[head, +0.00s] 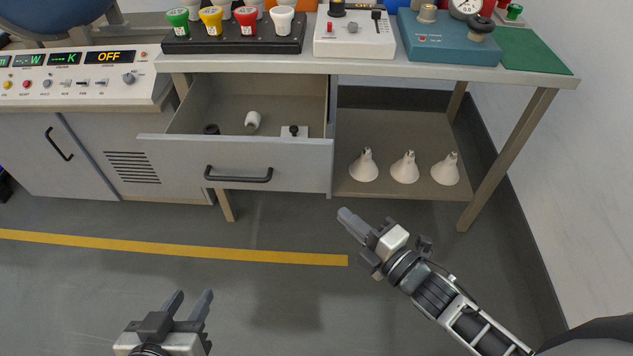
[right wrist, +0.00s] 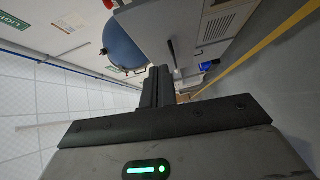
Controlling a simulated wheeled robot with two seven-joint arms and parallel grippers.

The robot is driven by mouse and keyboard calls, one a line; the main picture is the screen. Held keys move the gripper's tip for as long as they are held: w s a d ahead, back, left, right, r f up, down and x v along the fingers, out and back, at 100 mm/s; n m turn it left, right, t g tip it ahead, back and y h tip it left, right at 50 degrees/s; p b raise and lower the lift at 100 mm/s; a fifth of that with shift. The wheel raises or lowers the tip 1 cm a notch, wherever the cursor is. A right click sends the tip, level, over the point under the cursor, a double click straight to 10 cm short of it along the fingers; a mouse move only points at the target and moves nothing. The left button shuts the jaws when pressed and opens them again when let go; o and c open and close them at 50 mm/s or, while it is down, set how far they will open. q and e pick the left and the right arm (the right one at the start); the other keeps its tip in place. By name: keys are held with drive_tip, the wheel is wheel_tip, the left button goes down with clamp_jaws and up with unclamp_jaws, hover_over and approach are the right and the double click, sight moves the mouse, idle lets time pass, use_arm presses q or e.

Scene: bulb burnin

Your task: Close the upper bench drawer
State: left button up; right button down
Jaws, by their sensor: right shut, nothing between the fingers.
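The upper bench drawer (head: 300,160) is pulled out under the bench top in the head view, with its inside showing. Its front carries a dark bar handle (head: 238,174). Inside lie a small white part (head: 253,121), a dark round part (head: 211,129) and a white block with a dark knob (head: 294,131). My right gripper (head: 345,214) is shut and empty, just below and right of the drawer front's right corner, apart from it. My left gripper (head: 190,303) is open and empty at the bottom left, well in front of the drawer.
White cone-shaped parts (head: 404,167) stand on the lower shelf (head: 400,191) right of the drawer. A bench leg (head: 505,160) stands at the right. Sockets, boxes and a teal device (head: 445,40) sit on the bench top. The floor (head: 270,220) before the drawer is clear.

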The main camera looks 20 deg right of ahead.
drive_tip(key=n, duration=0.1)
approach(304, 163)
drive_tip(key=s+a+x, duration=0.1)
drive_tip(key=x, duration=0.4)
drive_tip(key=shift+w+d+b, duration=0.2)
drive_tip(key=shift+w+b, duration=0.25)
drive_tip(key=shift+w, duration=0.5)
drive_tip(key=shift+d, duration=0.1)
